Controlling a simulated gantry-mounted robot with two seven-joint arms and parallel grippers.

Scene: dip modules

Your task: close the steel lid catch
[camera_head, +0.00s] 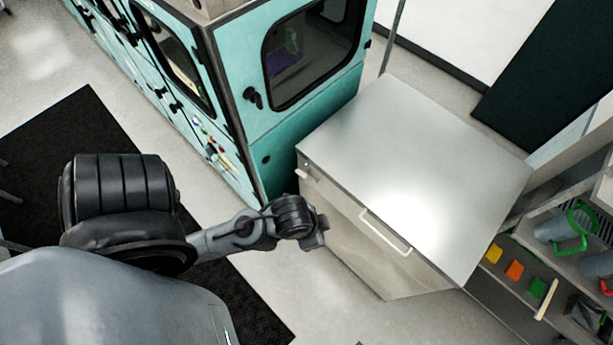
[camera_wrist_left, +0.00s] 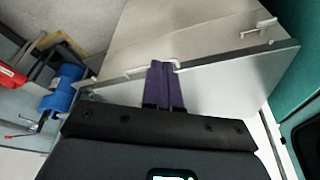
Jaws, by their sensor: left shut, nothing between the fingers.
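The steel chest (camera_head: 420,150) has a flat lid that lies down on its body. The lid catch (camera_head: 308,174) is a small pale lever at the lid's left front corner; it also shows in the left wrist view (camera_wrist_left: 258,30), at the upper right. I cannot tell whether it is latched. My left gripper (camera_head: 318,233) is in front of the chest, apart from the catch. In the left wrist view its dark purple fingers (camera_wrist_left: 162,80) are shut and empty, and overlap the lid handle (camera_wrist_left: 125,74) in the picture. I cannot tell whether they touch it. My right gripper is not in view.
A pale bar handle (camera_head: 385,230) stands out from the chest's front. A teal machine (camera_head: 255,130) stands close on the chest's left. Shelves with colored parts (camera_head: 515,270) and mugs (camera_head: 570,230) are at the right. The floor in front is clear, with a black mat (camera_head: 85,130).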

